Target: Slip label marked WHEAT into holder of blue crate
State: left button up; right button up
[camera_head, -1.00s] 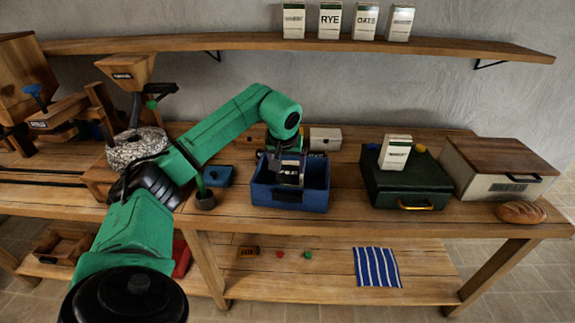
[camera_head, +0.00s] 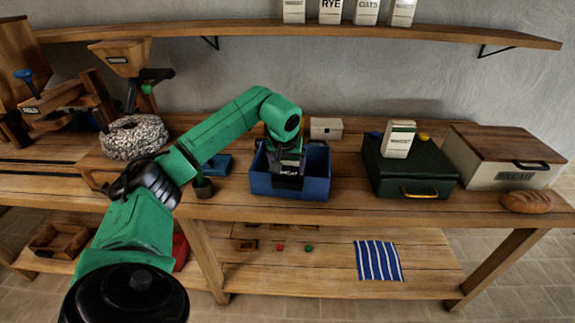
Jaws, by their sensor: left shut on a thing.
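The blue crate (camera_head: 258,186) stands on the workbench in the middle of the view. A dark holder (camera_head: 288,184) is on its front wall. My left gripper (camera_head: 288,165) reaches down over the crate's front rim and is shut on a small label (camera_head: 288,174). Only part of the label's lettering shows, ending in what looks like "EAT". The label is at the top of the holder, and I cannot tell whether it is inside or in front of it. My right gripper is not in view.
A dark green box (camera_head: 385,181) with a white packet (camera_head: 398,139) on it stands right of the crate. A bread box (camera_head: 470,184) and loaf (camera_head: 527,202) are farther right. A small pot (camera_head: 203,188) and blue item (camera_head: 216,166) are left. A shelf (camera_head: 300,29) runs above.

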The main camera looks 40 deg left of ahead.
pick_arm(q)
jog(key=shift+r, duration=0.1)
jog(key=o, duration=1.1)
jog(key=v, duration=1.4)
jog(key=shift+s+d+r, duration=0.15)
jog(key=shift+d+r, duration=0.05)
